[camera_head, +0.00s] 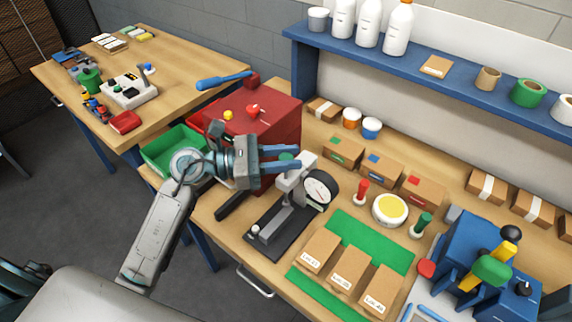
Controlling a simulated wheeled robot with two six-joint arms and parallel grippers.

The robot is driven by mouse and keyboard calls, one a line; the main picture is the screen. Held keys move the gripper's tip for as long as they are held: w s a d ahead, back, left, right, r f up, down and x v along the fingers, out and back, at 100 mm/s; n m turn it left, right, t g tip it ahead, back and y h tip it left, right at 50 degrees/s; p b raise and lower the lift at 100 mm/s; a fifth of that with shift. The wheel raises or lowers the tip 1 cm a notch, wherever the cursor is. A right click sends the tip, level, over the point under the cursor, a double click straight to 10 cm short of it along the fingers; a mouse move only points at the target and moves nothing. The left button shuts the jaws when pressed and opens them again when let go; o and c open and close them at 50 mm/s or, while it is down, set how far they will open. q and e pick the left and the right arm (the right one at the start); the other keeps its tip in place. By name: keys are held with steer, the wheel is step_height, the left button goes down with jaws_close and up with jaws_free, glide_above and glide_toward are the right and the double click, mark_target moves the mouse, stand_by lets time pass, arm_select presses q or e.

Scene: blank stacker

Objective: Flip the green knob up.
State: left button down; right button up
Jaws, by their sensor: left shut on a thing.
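A small green knob (287,156) sits at the top of a grey bench gauge with a round white dial (319,187) on a black base. My left gripper (287,159) reaches in from the left, with its two blue fingers on either side of the knob. The fingers are shut on the knob and partly hide it. The knob's exact tilt cannot be told. My right gripper is not in view.
A red box machine (265,115) and a green bin (165,150) stand close beside my left arm. Brown cartons (349,268) lie on a green mat to the right. A blue machine with a green-and-yellow lever (490,270) stands at the far right.

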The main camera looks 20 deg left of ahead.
arm_select(q)
step_height(320, 180, up, 2)
steer(key=shift+r, duration=0.1)
steer(key=c, duration=1.2)
jaws_free()
steer(key=shift+r, duration=0.1)
steer(key=shift+o, duration=0.2)
steer(key=shift+a, duration=0.1)
steer(key=shift+s+a+f+b, duration=0.3)
steer(key=shift+a+b, duration=0.1)
steer(key=shift+a, duration=0.1)
steer(key=b+v, duration=0.4)
steer(key=v, duration=0.5)
steer(key=shift+a+r+b, duration=0.15)
steer(key=shift+r+b, duration=0.1)
steer(key=shift+b, duration=0.1)
